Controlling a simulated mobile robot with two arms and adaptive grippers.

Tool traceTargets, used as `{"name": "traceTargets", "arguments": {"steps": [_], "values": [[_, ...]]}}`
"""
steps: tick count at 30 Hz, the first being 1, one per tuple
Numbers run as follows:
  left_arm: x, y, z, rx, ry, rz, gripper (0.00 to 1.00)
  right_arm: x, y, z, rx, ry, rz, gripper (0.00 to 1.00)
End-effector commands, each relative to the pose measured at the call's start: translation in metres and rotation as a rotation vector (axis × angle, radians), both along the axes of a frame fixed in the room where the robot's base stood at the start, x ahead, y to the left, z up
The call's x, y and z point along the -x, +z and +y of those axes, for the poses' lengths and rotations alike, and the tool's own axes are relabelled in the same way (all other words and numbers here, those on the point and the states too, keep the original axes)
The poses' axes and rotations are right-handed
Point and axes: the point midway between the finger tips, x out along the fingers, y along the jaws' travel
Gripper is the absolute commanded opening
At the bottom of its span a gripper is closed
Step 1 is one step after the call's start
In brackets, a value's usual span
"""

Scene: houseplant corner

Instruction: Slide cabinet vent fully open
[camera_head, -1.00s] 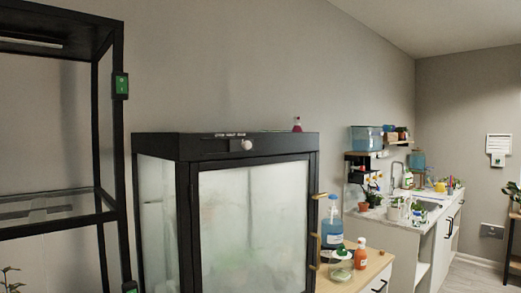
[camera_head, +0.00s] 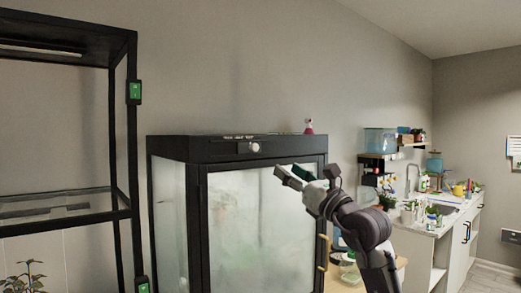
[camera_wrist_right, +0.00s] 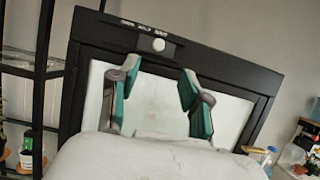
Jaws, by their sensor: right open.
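The black cabinet (camera_head: 168,215) with frosted glass stands in the middle of the head view. Its vent slider is a white knob (camera_head: 254,147) in a slot on the top front rail, and labels sit above the slot to the knob's left. My right gripper (camera_head: 285,172) is in front of the glass door, below and right of the knob. In the wrist view its two green-padded fingers (camera_wrist_right: 160,80) are apart with nothing between them. My left gripper is not in view.
A black shelf frame (camera_head: 125,150) stands left of the cabinet. A small pink-red bottle (camera_head: 309,128) sits on the cabinet top. A brass door handle (camera_head: 323,250) is at the cabinet's right edge. A sink counter (camera_head: 440,215) with plants is further right.

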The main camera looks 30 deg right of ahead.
Motion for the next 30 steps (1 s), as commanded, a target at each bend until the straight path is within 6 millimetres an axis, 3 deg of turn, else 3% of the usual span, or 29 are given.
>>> {"name": "traceTargets", "arguments": {"steps": [7, 16, 22, 30], "values": [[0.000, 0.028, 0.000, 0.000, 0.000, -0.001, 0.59, -0.047, 0.025, 0.004, -0.004, 0.004, 0.000, 0.48], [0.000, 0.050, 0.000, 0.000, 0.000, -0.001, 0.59, -0.099, 0.044, 0.008, -0.004, 0.005, 0.001, 0.48], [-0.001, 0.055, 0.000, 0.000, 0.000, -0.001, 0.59, -0.115, 0.048, 0.009, -0.003, 0.003, 0.001, 0.48], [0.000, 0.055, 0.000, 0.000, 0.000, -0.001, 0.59, -0.117, 0.048, 0.010, -0.002, 0.003, 0.001, 0.48]]}}
